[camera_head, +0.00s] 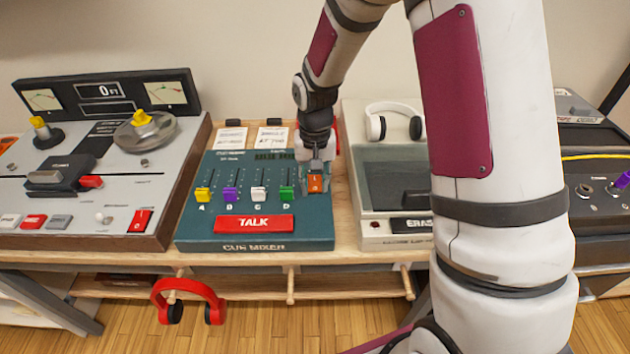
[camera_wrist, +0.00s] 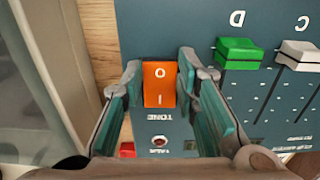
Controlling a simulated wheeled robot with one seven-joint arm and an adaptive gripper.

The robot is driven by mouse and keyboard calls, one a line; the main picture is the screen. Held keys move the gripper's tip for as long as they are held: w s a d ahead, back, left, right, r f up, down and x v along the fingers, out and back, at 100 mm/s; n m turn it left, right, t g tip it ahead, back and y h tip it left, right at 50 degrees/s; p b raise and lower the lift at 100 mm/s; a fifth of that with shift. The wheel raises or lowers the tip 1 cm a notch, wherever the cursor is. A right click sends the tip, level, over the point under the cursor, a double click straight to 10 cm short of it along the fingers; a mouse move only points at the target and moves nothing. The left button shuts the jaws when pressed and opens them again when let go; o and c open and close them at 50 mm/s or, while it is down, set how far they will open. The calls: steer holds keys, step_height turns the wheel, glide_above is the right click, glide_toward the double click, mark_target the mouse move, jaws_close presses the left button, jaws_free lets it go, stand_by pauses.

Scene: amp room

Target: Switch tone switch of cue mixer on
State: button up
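The teal cue mixer (camera_head: 190,228) stands on the wooden bench at the middle left. Its orange tone switch (camera_head: 316,184) is at the upper right of the panel. In the wrist view the orange switch (camera_wrist: 159,86) shows the marks O and I, with the TONE label beside the I end. I cannot tell which end is pressed down. My gripper (camera_head: 315,168) is low over the switch, pointing down. In the wrist view its fingers (camera_wrist: 160,72) stand open on either side of the switch, with small gaps. Nothing is held.
Colored sliders, green (camera_wrist: 238,52) and white (camera_wrist: 296,55) among them, are close beside the switch. A red TALK bar (camera_head: 254,223) lies in front. A tape machine (camera_head: 170,185) stands at left and a grey lidded unit (camera_head: 385,165) at right. Red headphones (camera_head: 188,290) hang below.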

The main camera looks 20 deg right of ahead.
steer(key=shift+w, duration=0.1)
jaws_close()
steer(key=shift+w+d+r+g+p, duration=0.15)
steer(key=shift+g+p, duration=0.2)
steer(key=shift+g, duration=0.35)
steer(key=shift+w+g+y, duration=0.15)
steer(key=shift+g+y, duration=0.35)
steer(key=shift+g, duration=0.2)
steer(key=o, duration=1.1)
jaws_free()
